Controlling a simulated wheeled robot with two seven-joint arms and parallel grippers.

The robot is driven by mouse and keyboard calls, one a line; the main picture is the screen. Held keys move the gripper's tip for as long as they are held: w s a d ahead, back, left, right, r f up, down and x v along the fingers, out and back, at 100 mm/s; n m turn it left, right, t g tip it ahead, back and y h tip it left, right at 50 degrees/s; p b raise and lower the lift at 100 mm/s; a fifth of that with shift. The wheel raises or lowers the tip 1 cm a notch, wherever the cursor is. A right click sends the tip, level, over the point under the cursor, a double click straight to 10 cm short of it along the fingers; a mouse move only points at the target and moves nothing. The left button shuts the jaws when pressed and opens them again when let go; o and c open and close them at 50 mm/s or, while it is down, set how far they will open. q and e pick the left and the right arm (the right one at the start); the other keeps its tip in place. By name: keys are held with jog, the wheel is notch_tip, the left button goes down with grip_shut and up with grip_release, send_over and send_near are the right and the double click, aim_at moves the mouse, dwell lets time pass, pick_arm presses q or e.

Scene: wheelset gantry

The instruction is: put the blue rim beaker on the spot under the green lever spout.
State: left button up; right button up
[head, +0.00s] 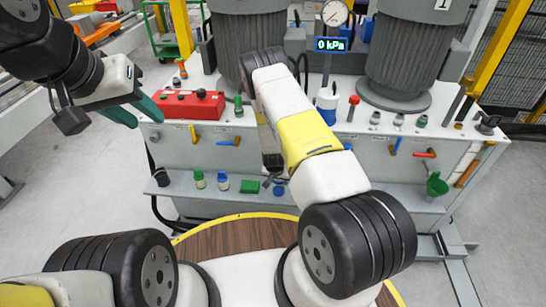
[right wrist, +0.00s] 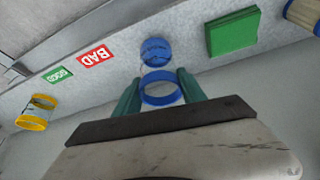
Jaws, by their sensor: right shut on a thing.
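In the right wrist view the blue rim beaker (right wrist: 160,88) stands between the green fingers of my right gripper (right wrist: 161,90), which is shut on it. Its blue ring shows; the rest is mostly hidden. In the head view my right arm hides the beaker, and the gripper's fingertips are hard to make out. My left gripper (head: 134,112) is open and empty at the upper left, near the red box.
A blue disc (right wrist: 157,52), a green block (right wrist: 231,33) and a yellow rim beaker (right wrist: 36,112) are near the held beaker, with GOOD (right wrist: 58,74) and BAD (right wrist: 95,56) labels.

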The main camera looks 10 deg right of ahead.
jog(key=w, duration=0.1)
jog(key=w+d+f, duration=0.1)
jog(key=w, duration=0.1)
jog(key=shift+d+f, duration=0.2)
jog(key=shift+f, duration=0.1)
jog(key=shift+f, duration=0.15)
jog(key=o, duration=1.3)
jog(key=shift+o, duration=0.2)
